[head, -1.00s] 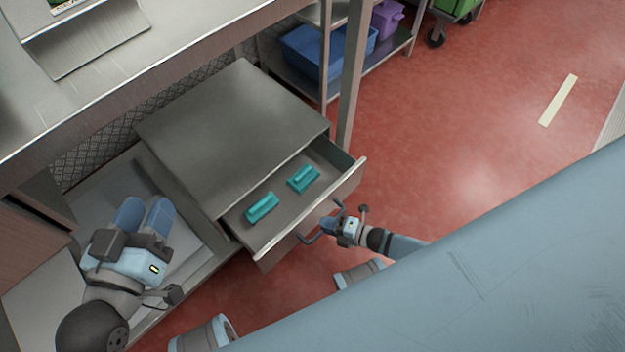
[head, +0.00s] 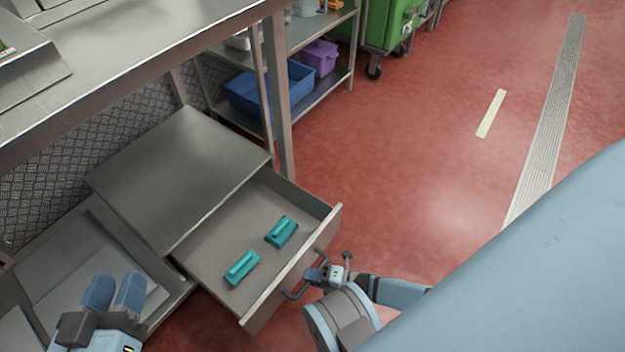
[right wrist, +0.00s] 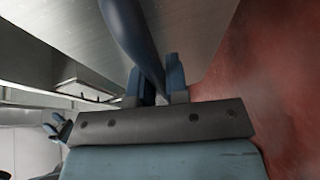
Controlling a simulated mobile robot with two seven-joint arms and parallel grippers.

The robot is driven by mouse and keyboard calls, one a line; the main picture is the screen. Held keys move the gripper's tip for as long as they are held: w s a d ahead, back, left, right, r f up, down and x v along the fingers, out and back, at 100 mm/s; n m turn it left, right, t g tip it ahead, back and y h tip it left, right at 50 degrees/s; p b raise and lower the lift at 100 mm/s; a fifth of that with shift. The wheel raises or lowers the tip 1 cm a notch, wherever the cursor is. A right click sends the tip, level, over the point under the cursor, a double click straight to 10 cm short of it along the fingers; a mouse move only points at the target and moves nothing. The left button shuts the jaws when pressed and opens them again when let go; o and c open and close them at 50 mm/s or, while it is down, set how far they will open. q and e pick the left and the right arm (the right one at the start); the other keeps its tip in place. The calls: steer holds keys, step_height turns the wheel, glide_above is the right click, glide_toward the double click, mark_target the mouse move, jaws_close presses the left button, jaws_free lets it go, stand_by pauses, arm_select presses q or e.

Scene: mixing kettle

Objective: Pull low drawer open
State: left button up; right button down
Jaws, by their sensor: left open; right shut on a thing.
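The low drawer (head: 250,235) is pulled partly out of a grey metal cabinet (head: 180,175) in the head view. Two teal blocks with handles (head: 241,267) (head: 281,231) lie inside it. My right gripper (head: 318,274) is at the drawer front, shut on the drawer's bar handle (head: 294,294). In the right wrist view the dark handle (right wrist: 135,40) runs between the fingers (right wrist: 158,88). My left gripper (head: 113,292) is open and empty at the lower left, over a lower shelf, apart from the drawer.
A steel worktop (head: 130,50) stands above the cabinet at the left. A rack with a blue tub (head: 268,92) and a purple tub (head: 319,58) stands behind, beside a green wheeled bin (head: 388,25). Red floor (head: 420,150) to the right is clear.

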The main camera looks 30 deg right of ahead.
steer(key=c, duration=1.1)
jaws_free()
steer(key=shift+c, duration=0.2)
arm_select(q)
step_height(320, 180, up, 5)
steer(key=t+p, duration=0.1)
steer(key=p, duration=0.1)
steer(key=t+p, duration=0.1)
steer(key=shift+s+a+f+n+p, duration=0.1)
steer(key=shift+f+n+p, duration=0.1)
steer(key=shift+n+p, duration=0.2)
arm_select(e)
steer(key=v, duration=1.3)
steer(key=shift+s+d, duration=0.25)
steer(key=shift+s, duration=0.05)
steer(key=shift+r, duration=0.1)
arm_select(q)
steer(key=shift+f, duration=0.1)
